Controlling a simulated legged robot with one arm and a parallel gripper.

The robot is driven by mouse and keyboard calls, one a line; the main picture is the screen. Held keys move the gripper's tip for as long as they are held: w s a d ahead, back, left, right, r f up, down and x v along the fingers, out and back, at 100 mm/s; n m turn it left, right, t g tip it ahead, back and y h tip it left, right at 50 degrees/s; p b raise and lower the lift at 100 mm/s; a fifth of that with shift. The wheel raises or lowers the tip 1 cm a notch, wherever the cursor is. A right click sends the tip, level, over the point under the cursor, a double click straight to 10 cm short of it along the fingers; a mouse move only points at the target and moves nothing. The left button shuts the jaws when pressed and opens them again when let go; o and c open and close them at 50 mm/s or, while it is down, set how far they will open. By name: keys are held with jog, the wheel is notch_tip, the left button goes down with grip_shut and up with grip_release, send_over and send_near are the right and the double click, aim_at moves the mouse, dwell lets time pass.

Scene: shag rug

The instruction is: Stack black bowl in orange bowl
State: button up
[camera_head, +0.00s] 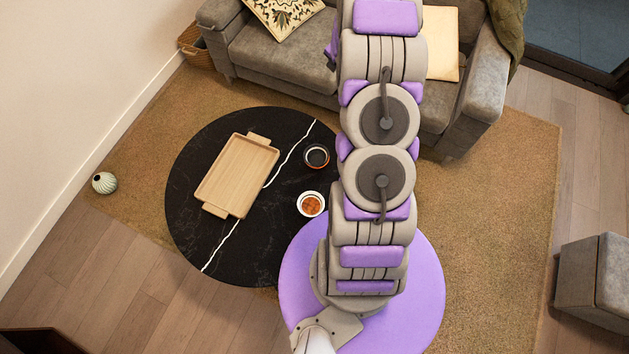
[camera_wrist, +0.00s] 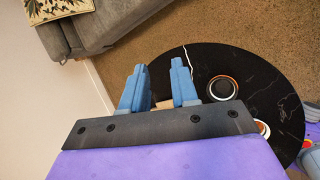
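The black bowl (camera_head: 316,156) sits on the round black table, right of the tray; it also shows in the wrist view (camera_wrist: 222,88), just right of my fingers. The orange bowl (camera_head: 310,204), white-rimmed with an orange inside, sits nearer to my base and apart from the black bowl. In the wrist view the orange bowl (camera_wrist: 263,128) is partly hidden behind my gripper's body. My gripper (camera_wrist: 158,66) has its two blue fingers apart, with nothing held between them, above the table and off to the bowls' left. In the head view my gripper is not seen.
The round black table (camera_head: 205,150) carries a wooden tray (camera_head: 240,175) on its left part. A grey sofa (camera_head: 285,60) with cushions stands behind the table. A striped vase (camera_head: 104,183) is on the floor at left. A grey seat (camera_head: 595,280) stands at right.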

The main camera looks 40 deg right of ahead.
jog(key=s+a+r+m+g+h, duration=0.1)
jog(key=a+r+m, duration=0.15)
jog(key=r, duration=0.45)
jog(key=s+a+r+m+h, duration=0.2)
jog(key=r+m, duration=0.2)
jog(key=r, duration=0.4)
jog(key=s+a+r+m+g, duration=0.2)
jog(key=s+a+r+m, duration=0.3)
jog(key=s+a+r, duration=0.15)
jog(key=s+a+r+m+g+y, duration=0.1)
jog(key=s+a+m+g+y, duration=0.1)
jog(key=s+a, duration=1)
jog(key=s+a+r+m+g+y, duration=0.2)
jog(key=s+a+m+y, duration=0.2)
jog(key=s+a, duration=0.9)
jog(key=s+m, duration=0.2)
jog(key=s, duration=0.2)
jog(key=shift+s+a+m, duration=0.3)
jog(key=shift+m, duration=0.05)
jog(key=shift+r, duration=0.1)
